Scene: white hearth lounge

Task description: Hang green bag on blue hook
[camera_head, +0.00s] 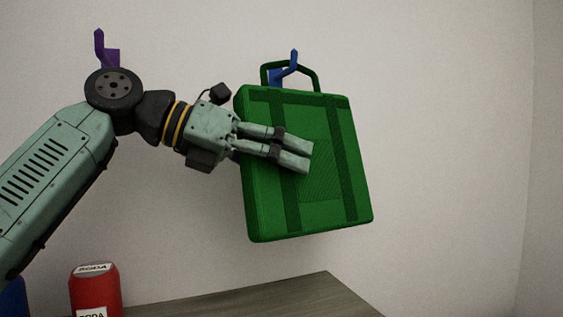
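The green bag (335,160) is up against the wall area, tilted, with its lower edge clear of the surface below. Its dark green handle (316,78) is at the blue hook (292,62). The hook's tip rises above the handle's top bar, and the handle appears looped around it; exact contact is unclear. My gripper (296,154) is in front of the bag's broad face, coming from the left. Its two fingers lie close together, with no bag material visible between them. Whether the fingers touch the bag cannot be told.
A purple hook (105,50) is on the wall at upper left, behind my arm. A small dark bluish piece shows at the bag's left edge. A red soda can (95,288) stands at lower left beside a wooden surface (290,297). The wall right of the bag is clear.

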